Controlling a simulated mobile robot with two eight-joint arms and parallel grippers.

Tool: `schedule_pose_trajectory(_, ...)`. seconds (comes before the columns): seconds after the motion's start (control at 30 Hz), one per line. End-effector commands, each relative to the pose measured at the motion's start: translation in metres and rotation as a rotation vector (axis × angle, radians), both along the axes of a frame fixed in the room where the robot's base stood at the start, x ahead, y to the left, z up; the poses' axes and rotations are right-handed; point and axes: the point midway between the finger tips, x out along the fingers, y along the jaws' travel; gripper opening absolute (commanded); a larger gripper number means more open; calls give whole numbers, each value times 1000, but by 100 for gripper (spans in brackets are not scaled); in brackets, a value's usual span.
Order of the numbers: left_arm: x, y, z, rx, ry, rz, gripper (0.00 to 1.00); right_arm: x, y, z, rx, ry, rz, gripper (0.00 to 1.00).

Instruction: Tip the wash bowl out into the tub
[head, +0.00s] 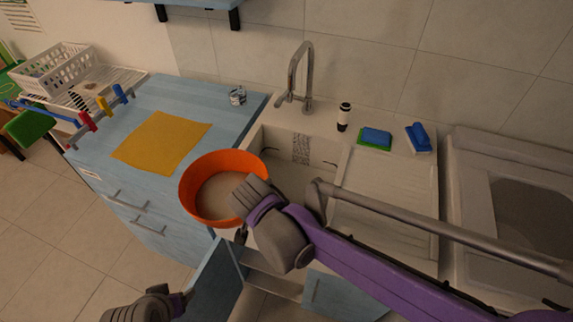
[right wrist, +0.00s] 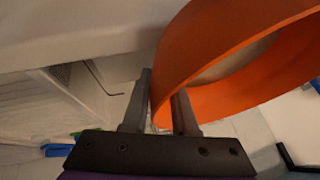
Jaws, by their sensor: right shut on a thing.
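The orange wash bowl (head: 190,205) is held roughly upright at the front edge between the blue counter and the sink. A flat beige-grey surface shows inside it, perhaps liquid. My right gripper (right wrist: 163,100) is shut on the bowl's wall, one finger on each side; the bowl (right wrist: 205,45) fills the upper right of the right wrist view. A white basin (head: 270,143) lies just right of the bowl, and another deep basin (head: 470,200) is at the far right; I cannot tell which is the tub. My left gripper (head: 184,298) is low at bottom left, its jaw opening unclear.
A tap (head: 306,75) rises behind the sink. A black-and-white bottle (head: 344,117), a blue-green sponge (head: 375,138) and a blue brush (head: 418,137) stand by the drainboard. A yellow cloth (head: 162,140) and a glass (head: 237,96) are on the counter. A cabinet door (head: 215,283) hangs open below.

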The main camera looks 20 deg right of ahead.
Motion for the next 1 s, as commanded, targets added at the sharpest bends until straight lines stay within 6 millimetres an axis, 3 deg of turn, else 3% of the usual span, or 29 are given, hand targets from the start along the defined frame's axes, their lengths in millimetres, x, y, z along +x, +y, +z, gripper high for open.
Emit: schedule_pose_trajectory(1.0,-1,0,-2,0,1,0,66,12,-24,-3,322,138,-34,0)
